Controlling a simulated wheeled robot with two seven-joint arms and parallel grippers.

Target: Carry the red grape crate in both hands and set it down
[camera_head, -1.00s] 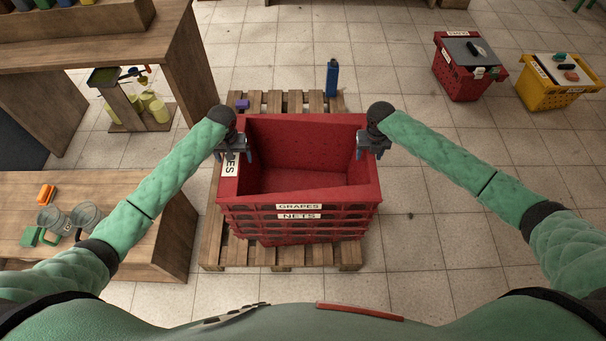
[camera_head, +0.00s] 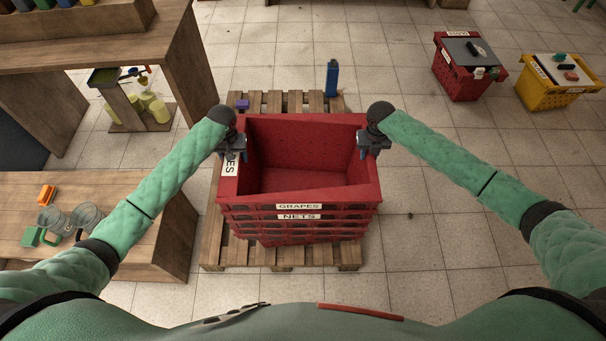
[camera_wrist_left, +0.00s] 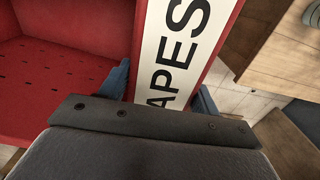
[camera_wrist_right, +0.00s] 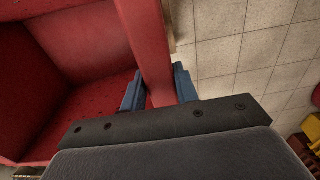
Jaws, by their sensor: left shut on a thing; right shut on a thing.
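The red grape crate (camera_head: 298,198) is open and empty, with a "GRAPES" label on its front. A second red crate labelled "NETS" (camera_head: 299,217) is directly below it, on a wooden pallet (camera_head: 215,255). Whether the two crates touch is hard to tell. My left gripper (camera_head: 232,152) is shut on the grape crate's left wall; in the left wrist view its fingers (camera_wrist_left: 160,90) straddle the wall beside the label. My right gripper (camera_head: 374,148) is shut on the right wall; in the right wrist view its fingers (camera_wrist_right: 158,88) straddle the rim.
A blue bottle (camera_head: 332,78) and a small purple object (camera_head: 242,104) are at the pallet's back. A wooden bench (camera_head: 165,225) with jars stands left. A red crate (camera_head: 452,80) and a yellow crate (camera_head: 545,92) stand at the back right. The floor on the right is clear.

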